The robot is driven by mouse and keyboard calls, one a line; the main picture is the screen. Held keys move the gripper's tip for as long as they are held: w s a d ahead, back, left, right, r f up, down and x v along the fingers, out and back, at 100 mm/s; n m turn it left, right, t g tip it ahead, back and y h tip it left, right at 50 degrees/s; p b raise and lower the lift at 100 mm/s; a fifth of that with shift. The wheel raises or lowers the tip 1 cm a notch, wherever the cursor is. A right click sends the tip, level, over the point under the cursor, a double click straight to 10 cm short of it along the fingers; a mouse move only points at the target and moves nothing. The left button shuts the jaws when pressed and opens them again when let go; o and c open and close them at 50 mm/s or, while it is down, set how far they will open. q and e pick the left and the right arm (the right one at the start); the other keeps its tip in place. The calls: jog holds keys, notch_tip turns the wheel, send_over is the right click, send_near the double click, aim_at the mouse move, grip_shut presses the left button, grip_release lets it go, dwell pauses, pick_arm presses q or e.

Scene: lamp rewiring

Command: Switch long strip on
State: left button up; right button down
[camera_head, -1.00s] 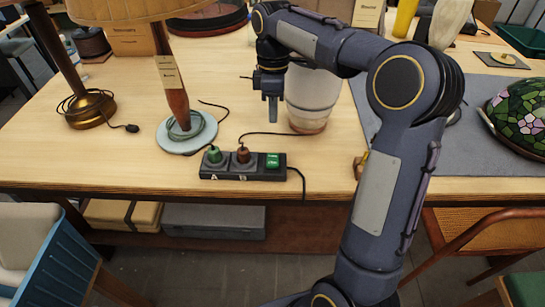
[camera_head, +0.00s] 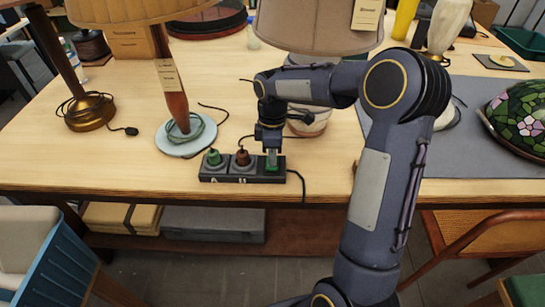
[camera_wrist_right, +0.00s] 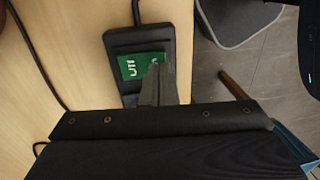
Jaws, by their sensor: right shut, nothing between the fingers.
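The long power strip (camera_head: 225,176) lies near the table's front edge. It is black, with a green plug (camera_head: 213,157) in the left socket and a brown plug (camera_head: 242,157) in the middle one. Its green switch (camera_head: 272,169) is at the right end and also shows in the right wrist view (camera_wrist_right: 129,68). My right gripper (camera_head: 272,160) is shut and empty, with its fingertips down at the switch. The fingers cover part of the switch; whether they press on it I cannot tell. My left gripper is not in view.
A lamp with a brown stem (camera_head: 175,100) on a pale round base stands behind the strip at left. A brass lamp base (camera_head: 88,112) is further left. A lamp with a large beige shade (camera_head: 315,25) stands behind my right gripper. A stained-glass shade (camera_head: 520,118) lies at right.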

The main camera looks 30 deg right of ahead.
jog(key=shift+f, duration=0.4)
jog(key=shift+s+a+f, duration=0.1)
jog(key=shift+s+f, duration=0.05)
jog(key=shift+f, duration=0.1)
jog(key=shift+r, duration=0.15)
jog(key=shift+w+d+r+p, duration=0.15)
jog(key=shift+w+d+p, duration=0.3)
jog(key=shift+w, duration=0.2)
